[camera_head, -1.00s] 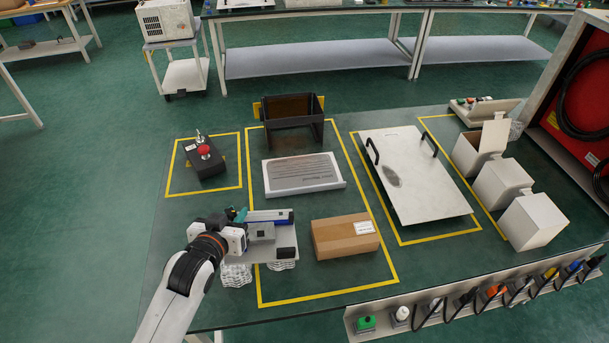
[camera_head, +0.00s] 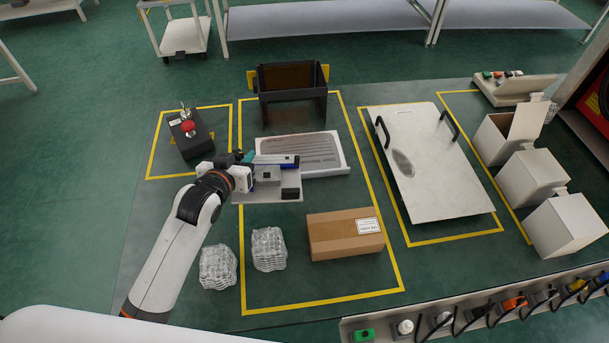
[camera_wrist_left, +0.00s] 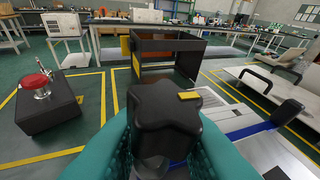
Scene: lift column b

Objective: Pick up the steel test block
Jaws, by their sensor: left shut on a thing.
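My left gripper (camera_head: 246,172) is shut on a black star-shaped knob, which fills the middle of the left wrist view (camera_wrist_left: 165,118) between the teal fingers. The knob belongs to a fixture with a flat grey plate (camera_head: 258,196), a blue-and-silver bar (camera_head: 283,161) and a small grey metal block (camera_head: 268,174). I cannot tell whether this grey block is the steel test block. The fixture appears to hang above the table and overlaps the white sign's lower left part in the head view. My right gripper is not in view.
White boxes (camera_head: 565,223) stand right.

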